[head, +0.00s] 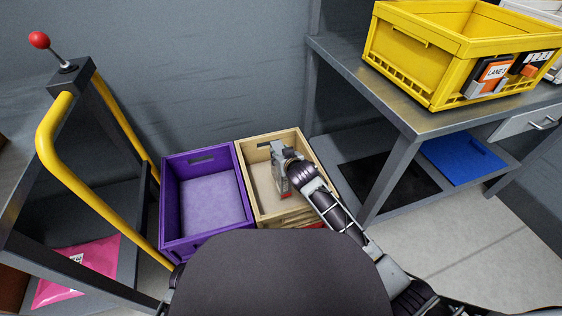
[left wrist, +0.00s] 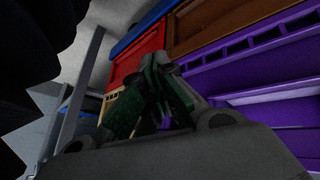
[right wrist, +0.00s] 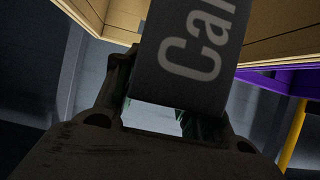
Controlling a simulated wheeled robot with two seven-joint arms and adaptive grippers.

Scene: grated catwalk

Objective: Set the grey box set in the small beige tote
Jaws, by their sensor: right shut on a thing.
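The small beige tote (head: 309,151) stands on the left of the table in the head view, right beside a purple tote. My right gripper (head: 278,150) reaches over the beige tote from the right, shut on the grey box (head: 282,181). In the head view the box hangs within the tote's opening; whether it touches the floor I cannot tell. In the right wrist view the grey box (right wrist: 196,60) fills the middle, with large pale letters. My left gripper (left wrist: 160,70) shows only in the left wrist view, its fingertips together and nothing visible between them.
The purple tote (head: 165,212) looks empty. A yellow crate (head: 410,62) stands on the metal bench at right. A blue panel (head: 462,158) lies on the shelf below. A yellow-railed cart (head: 60,160) with a pink packet (head: 78,272) is at left.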

